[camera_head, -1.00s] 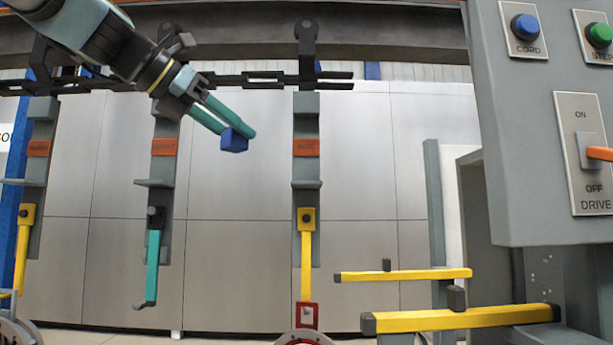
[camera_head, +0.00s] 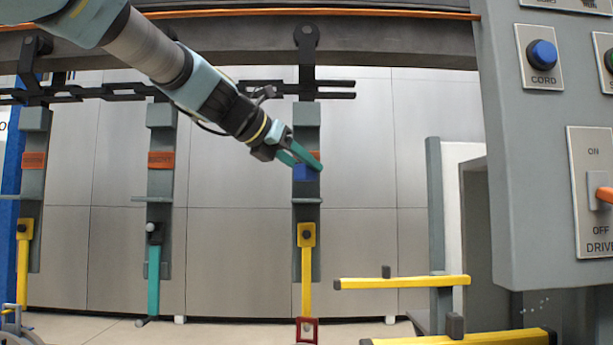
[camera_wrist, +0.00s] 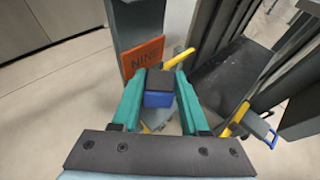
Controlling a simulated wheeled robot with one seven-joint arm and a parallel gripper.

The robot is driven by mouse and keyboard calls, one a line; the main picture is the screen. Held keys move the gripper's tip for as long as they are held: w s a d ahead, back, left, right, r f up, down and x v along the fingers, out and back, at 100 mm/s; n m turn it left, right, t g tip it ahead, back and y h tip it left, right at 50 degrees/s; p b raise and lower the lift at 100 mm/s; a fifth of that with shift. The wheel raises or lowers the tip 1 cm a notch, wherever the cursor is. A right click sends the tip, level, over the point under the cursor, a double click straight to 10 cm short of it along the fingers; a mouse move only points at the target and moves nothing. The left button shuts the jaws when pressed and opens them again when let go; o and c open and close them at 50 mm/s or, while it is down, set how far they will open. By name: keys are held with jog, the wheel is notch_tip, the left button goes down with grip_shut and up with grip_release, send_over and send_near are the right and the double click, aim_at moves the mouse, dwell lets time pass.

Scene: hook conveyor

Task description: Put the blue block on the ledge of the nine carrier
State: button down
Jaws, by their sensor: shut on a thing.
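The blue block (camera_head: 303,173) is held between the teal fingers of my gripper (camera_head: 305,165), in front of the rightmost hanging carrier (camera_head: 306,116) in the head view. The block (camera_wrist: 158,98) also shows between the fingers in the wrist view. An orange plate (camera_wrist: 143,57) beside it reads NINE, so this is the nine carrier. The carrier's ledge (camera_head: 307,200) is a little below the block in the head view. I cannot tell whether the block touches it. My fingers partly hide the plate in the head view.
Two more carriers (camera_head: 160,180) (camera_head: 36,180) hang to the left, with a teal hook and a yellow hook. Yellow rails (camera_head: 402,282) stand at lower right. A grey control panel (camera_head: 545,160) with a blue CORD button (camera_head: 542,54) and a DRIVE switch fills the right.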

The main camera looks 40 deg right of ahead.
aim_at(299, 176)
jog(key=shift+d+f, duration=0.25)
jog(key=shift+f, duration=0.65)
jog(key=shift+d+f, duration=0.25)
jog(key=shift+f, duration=0.65)
jog(key=shift+c, duration=2.1)
grip_release()
jog(key=b+v, duration=0.2)
jog(key=v, duration=1)
jog(key=shift+r, duration=0.15)
